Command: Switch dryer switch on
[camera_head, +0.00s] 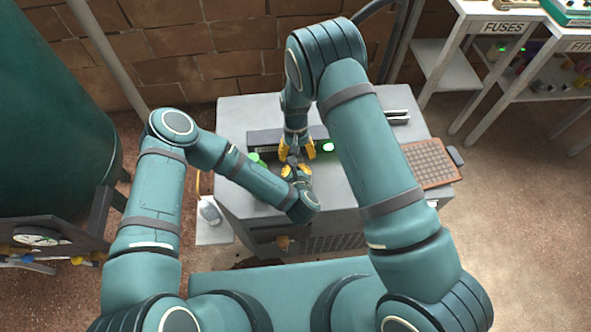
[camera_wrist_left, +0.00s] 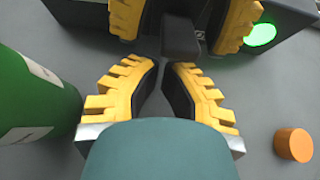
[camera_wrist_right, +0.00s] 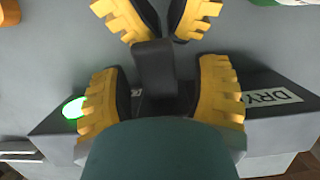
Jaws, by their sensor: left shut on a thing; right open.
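The dryer switch is a dark lever (camera_wrist_right: 153,65) on a long dark box (camera_wrist_right: 265,80) whose label begins "DRY". The lever (camera_wrist_left: 182,38) also shows in the left wrist view. A lit green lamp (camera_head: 328,146) is on the box's right part. In the head view the grippers hide the lever.
The box stands on a grey cabinet top (camera_head: 235,115). A green cylinder (camera_wrist_left: 35,105) and an orange round piece (camera_wrist_left: 293,144) stand close to my left gripper. A brown grid tray (camera_head: 430,163) lies at the right. Shelves (camera_head: 490,45) stand farther right.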

